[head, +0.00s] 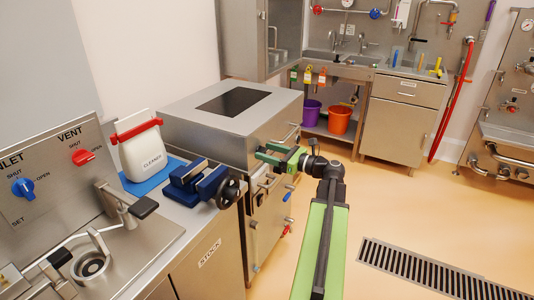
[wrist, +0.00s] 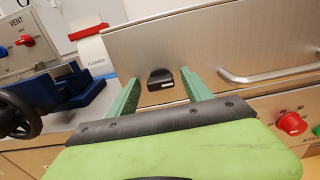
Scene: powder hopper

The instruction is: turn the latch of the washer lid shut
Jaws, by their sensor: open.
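The washer is the steel cabinet whose flat lid (head: 228,108) has a dark window and looks closed. In the wrist view, a small black latch (wrist: 160,78) with a pale label sits on the steel front (wrist: 195,45). My gripper (head: 270,155) is at the washer's front, below the lid edge. Its two green jaws stand apart in the wrist view (wrist: 159,84), one on each side of the latch. No contact with the latch is visible. In the head view I cannot make out the latch near the jaws.
A blue vise (head: 198,184) with a black handwheel stands on the counter left of my gripper. Bar handles (wrist: 270,75) and a red knob (wrist: 291,123) project from the front at right. Open floor (head: 400,205) lies to the right.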

